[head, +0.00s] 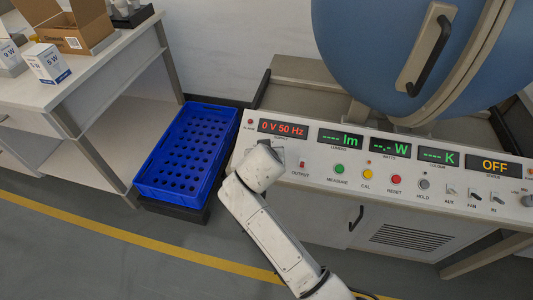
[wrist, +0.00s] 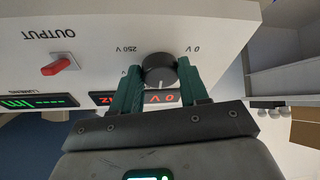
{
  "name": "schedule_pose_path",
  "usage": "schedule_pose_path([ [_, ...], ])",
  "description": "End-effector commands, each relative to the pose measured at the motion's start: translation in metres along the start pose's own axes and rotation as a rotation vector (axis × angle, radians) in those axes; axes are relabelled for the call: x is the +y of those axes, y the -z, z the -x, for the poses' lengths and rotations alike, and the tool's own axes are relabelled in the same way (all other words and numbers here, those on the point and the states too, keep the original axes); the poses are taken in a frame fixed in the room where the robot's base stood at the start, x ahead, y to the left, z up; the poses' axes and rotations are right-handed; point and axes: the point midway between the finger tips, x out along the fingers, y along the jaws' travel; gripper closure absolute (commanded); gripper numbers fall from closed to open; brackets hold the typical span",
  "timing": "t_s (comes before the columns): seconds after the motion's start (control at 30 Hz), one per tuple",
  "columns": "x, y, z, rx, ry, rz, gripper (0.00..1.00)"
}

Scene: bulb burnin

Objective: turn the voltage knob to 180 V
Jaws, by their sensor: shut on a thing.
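The black round voltage knob (wrist: 158,68) is on the white control panel in the wrist view, which shows the panel upside down. Printed marks "0 V" and "250 V" stand on either side of it. My gripper (wrist: 157,82) has its two dark green fingers on both sides of the knob, shut on it. I cannot read the knob's pointer clearly. In the head view my white arm end covers the knob and the fingers. The red supply display (head: 283,128) reads "0 V 50 Hz".
A red OUTPUT switch (wrist: 61,66) sits beside the knob. The panel carries coloured buttons such as green MEASURE (head: 339,169), and a display (head: 494,166) reading OFF. A blue crate (head: 187,153) stands left; a blue sphere (head: 380,50) rises behind the panel.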

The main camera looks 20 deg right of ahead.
Motion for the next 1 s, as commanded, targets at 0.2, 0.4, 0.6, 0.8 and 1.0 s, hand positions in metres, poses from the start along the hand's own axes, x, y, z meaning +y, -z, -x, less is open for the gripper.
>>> schedule_pose_path([
  [0.2,0.000,-0.002,-0.001,-0.004,0.000,0.001,0.43],
  [0.4,0.000,-0.001,0.000,-0.002,0.000,0.001,0.31],
  [0.6,0.000,0.000,0.002,-0.001,0.001,0.001,0.31],
  [0.8,-0.001,0.001,0.025,0.000,0.003,0.001,0.31],
  [1.0,-0.001,0.001,0.065,0.000,0.003,0.001,0.31],
])
